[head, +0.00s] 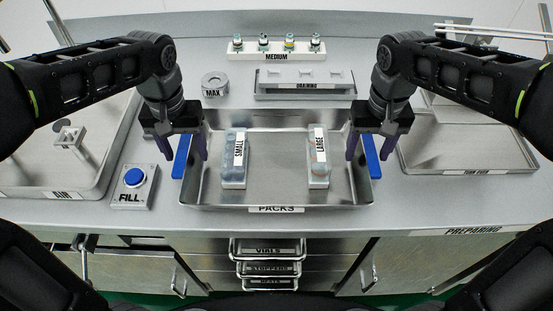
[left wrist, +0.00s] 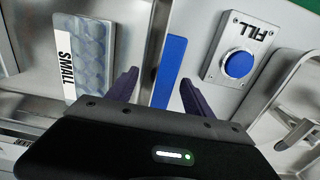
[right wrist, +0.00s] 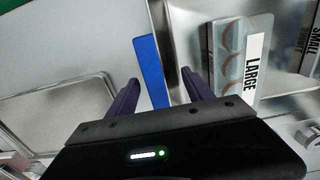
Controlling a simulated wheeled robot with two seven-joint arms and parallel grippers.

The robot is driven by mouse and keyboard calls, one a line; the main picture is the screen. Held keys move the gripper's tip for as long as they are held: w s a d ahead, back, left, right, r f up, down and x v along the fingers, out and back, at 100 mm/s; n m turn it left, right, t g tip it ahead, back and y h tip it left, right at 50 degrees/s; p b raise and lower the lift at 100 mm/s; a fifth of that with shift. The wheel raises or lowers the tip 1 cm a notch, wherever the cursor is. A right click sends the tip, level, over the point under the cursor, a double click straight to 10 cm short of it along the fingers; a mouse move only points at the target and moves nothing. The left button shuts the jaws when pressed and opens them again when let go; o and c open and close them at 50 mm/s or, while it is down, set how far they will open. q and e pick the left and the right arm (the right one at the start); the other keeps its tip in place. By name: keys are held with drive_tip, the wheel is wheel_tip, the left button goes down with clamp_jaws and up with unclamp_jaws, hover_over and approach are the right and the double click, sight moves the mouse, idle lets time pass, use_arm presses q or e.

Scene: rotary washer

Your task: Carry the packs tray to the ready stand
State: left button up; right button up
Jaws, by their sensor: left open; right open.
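The packs tray (head: 277,190) is a shallow metal tray in the middle of the counter with a PACKS label on its front. It holds a SMALL pack (head: 235,165) on the left and a LARGE pack (head: 318,165) on the right. A blue handle stands on each side, the left one (head: 182,156) and the right one (head: 371,157). My left gripper (head: 190,155) is open, its fingers on either side of the left handle, also seen in the left wrist view (left wrist: 160,90). My right gripper (head: 367,150) is open around the right handle, which shows in the right wrist view (right wrist: 150,70). I cannot tell whether the fingers touch the handles.
A FILL button box (head: 133,187) sits just left of the tray. Metal trays lie at far left (head: 60,192) and right (head: 470,170). A PREPARING label (head: 472,231) marks the front right edge.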

use_arm(q)
clamp_jaws()
use_arm(e)
clamp_jaws()
idle(0.4)
drive_tip(key=shift+r, duration=0.1)
idle(0.8)
